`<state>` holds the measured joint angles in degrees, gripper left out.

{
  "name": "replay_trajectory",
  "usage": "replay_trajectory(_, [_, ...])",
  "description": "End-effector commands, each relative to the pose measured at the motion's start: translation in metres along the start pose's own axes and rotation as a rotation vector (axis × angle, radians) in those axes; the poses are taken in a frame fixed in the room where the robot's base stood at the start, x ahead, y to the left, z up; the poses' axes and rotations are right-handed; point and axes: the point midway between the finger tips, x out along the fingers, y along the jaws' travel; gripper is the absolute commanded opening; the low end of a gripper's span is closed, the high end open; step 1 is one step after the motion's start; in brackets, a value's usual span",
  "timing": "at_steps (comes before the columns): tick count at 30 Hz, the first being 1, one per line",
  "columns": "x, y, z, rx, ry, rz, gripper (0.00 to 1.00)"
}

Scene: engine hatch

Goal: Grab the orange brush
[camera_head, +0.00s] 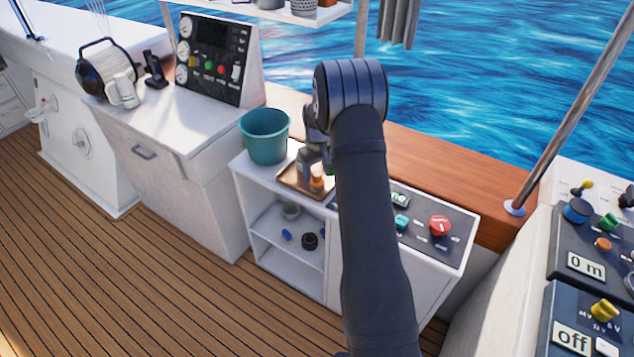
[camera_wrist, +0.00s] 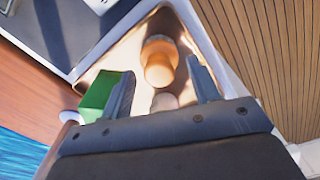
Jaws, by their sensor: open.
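My gripper (camera_head: 315,160) is over the wooden tray (camera_head: 291,186) on the white cabinet. In the wrist view my gripper (camera_wrist: 161,67) has its fingers spread apart. A rounded orange object (camera_wrist: 160,68) lies on the tray, seen between the fingertips; it also shows in the head view (camera_head: 317,183). Its shape is too unclear to tell whether it is the orange brush. A paler tan object (camera_wrist: 164,102) sits between the fingers, closer to the palm. The gripper hides part of the tray, and I cannot tell whether it touches anything.
A green block (camera_wrist: 98,97) is beside the left finger in the wrist view. A teal bucket (camera_head: 264,136) stands left of the tray. A control panel with a red button (camera_head: 440,225) is to the right. Open shelves (camera_head: 287,220) below hold small items.

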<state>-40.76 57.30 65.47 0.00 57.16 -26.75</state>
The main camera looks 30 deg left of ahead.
Motion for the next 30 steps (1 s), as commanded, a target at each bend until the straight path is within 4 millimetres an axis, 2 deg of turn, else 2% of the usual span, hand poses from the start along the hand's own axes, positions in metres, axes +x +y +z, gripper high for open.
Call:
replay_trajectory(6, [0.034, 0.001, -0.001, 0.0, -0.003, -0.002, 0.56])
replay_trajectory(14, [0.04, 0.002, -0.001, 0.0, -0.001, 0.0, 0.56])
replay_trajectory(19, [0.039, 0.001, -0.001, 0.0, -0.001, -0.001, 0.25])
replay_trajectory(20, [0.039, 0.001, -0.001, 0.0, -0.001, -0.001, 0.22])
replay_trajectory(30, [0.035, 0.002, -0.001, 0.0, 0.0, 0.0, 0.22])
